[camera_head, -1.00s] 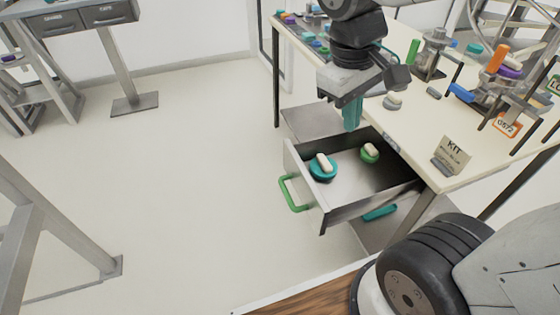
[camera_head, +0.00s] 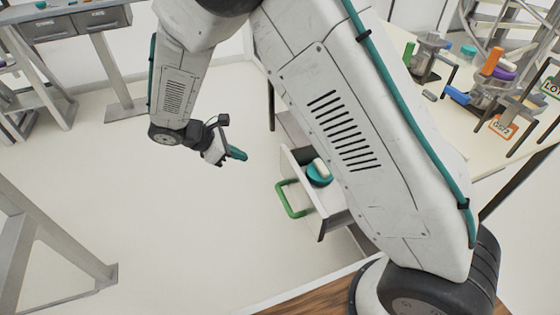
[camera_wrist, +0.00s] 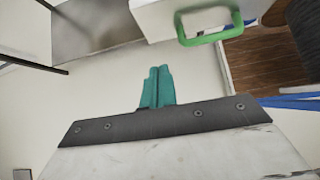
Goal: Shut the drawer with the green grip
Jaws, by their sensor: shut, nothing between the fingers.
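The drawer (camera_head: 313,220) stands pulled out from under the table, with its green grip (camera_head: 287,199) on the front panel facing left. My arm hides much of the drawer in the head view. A teal round item (camera_head: 319,175) with a white piece on it lies inside. My gripper (camera_head: 238,153) is in the air to the left of the drawer, apart from it, with its teal fingers together and empty. In the wrist view the closed fingers (camera_wrist: 158,86) point toward the drawer side, and the green grip (camera_wrist: 208,27) is up and to the right of them.
The table (camera_head: 500,130) bears several parts and fixtures at the right. A workbench with grey drawers (camera_head: 75,22) stands at the far left, and a metal frame (camera_head: 45,215) at the near left. The floor (camera_head: 180,230) left of the drawer is clear.

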